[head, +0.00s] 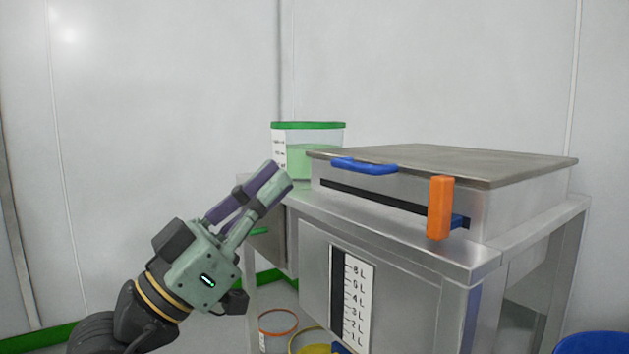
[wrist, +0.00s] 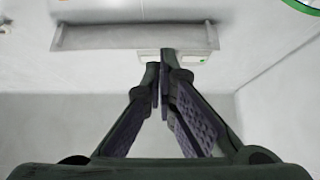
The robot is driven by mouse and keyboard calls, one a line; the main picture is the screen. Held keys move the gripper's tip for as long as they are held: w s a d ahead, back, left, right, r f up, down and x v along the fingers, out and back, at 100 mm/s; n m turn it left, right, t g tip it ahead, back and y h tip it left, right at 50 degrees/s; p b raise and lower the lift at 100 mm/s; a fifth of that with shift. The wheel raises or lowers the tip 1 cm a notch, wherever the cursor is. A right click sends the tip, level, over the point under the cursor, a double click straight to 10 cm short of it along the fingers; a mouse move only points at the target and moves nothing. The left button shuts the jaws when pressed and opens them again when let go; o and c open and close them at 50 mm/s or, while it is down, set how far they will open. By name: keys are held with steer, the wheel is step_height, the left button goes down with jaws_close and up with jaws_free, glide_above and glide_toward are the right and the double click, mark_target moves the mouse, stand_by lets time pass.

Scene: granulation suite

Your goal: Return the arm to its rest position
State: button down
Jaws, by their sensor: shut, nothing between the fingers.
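My gripper (head: 277,180) is raised at the centre left of the head view, pointing up and to the right. Its purple-padded fingers are shut with nothing between them. In the wrist view the fingertips (wrist: 160,72) meet near the middle, in front of a pale wall. In the head view the fingertips appear in front of the left end of a steel bench and just below a clear container (head: 312,145) with a green rim. Whether they touch anything there cannot be told. Part of my arm shows at the lower left.
A steel unit (head: 470,210) with a flat lid (head: 450,162), blue handle (head: 364,167) and orange lever (head: 440,208) stands on the right. A level scale (head: 352,300) marks its front. Round containers (head: 278,318) stand below. A blue object (head: 592,343) is at lower right. The left side is open.

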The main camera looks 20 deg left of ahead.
steer(key=shift+s+a+r, duration=0.1)
steer(key=shift+s+a, duration=0.6)
steer(key=shift+s, duration=0.3)
steer(key=shift+s+a, duration=0.7)
steer(key=shift+s, duration=0.25)
